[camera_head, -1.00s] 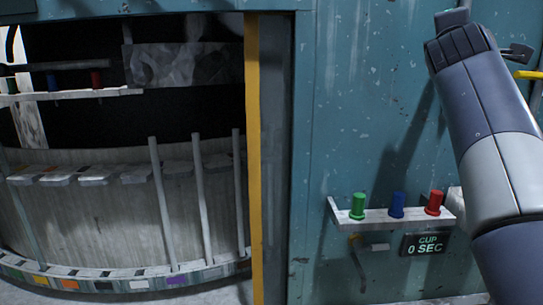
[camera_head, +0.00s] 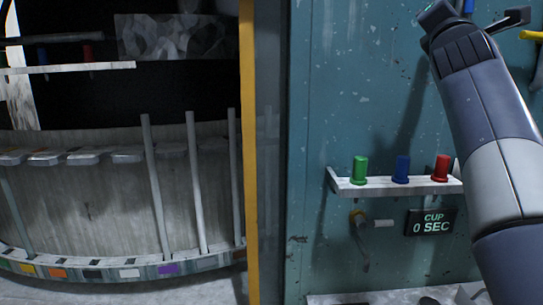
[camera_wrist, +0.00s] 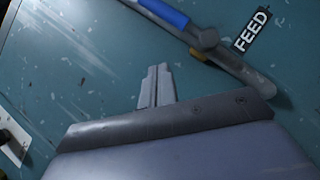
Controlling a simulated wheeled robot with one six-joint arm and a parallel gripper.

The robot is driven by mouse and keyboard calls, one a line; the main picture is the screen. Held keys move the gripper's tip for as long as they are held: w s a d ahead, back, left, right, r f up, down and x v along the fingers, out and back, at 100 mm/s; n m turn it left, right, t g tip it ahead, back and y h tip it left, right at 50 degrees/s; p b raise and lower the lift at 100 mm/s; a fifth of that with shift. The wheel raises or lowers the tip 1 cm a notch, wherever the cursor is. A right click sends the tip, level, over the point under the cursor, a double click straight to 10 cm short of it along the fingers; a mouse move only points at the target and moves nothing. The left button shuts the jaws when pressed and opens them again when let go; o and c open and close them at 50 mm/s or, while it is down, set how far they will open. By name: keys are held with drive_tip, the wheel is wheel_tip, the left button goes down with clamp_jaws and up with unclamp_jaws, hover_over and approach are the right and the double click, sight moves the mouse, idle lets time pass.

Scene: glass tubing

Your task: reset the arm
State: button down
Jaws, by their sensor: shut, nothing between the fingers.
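My arm rises along the right side of the head view, with my gripper (camera_head: 437,14) at its top end near the upper edge. In the wrist view my gripper (camera_wrist: 157,84) shows its two fingers pressed together, shut and empty. Beyond the fingers is a lever with a blue grip (camera_wrist: 163,12) on the teal wall, beside a "FEED" label (camera_wrist: 251,30). The fingers appear apart from the lever.
A small shelf (camera_head: 345,186) holds green (camera_head: 359,170), blue (camera_head: 401,169) and red (camera_head: 441,168) pegs. Below are a tap-like fitting (camera_head: 360,235) and a "CUP 0 SEC" display (camera_head: 432,222). A yellow post (camera_head: 248,150) edges a dark opening with a curved rack (camera_head: 120,269) at left.

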drive_tip(key=shift+d+f+n+t+y+p, duration=0.1)
drive_tip(key=shift+f+n+t+y+p, duration=0.6)
drive_tip(key=shift+n+y+p, duration=1.1)
drive_tip(key=shift+d+f+n+t+y+p, duration=0.1)
drive_tip(key=shift+f+n+t+y+p, duration=0.65)
drive_tip(key=shift+n, duration=1.9)
drive_tip(key=shift+d+f+n+t+y+p, duration=0.1)
drive_tip(key=shift+f+n+t+y+p, duration=0.15)
drive_tip(key=shift+f+n+y+p, duration=1.25)
drive_tip(key=shift+r+n+y+b, duration=0.25)
drive_tip(key=shift+r+n+b, duration=0.35)
drive_tip(key=shift+n, duration=0.15)
drive_tip(key=shift+a, duration=0.15)
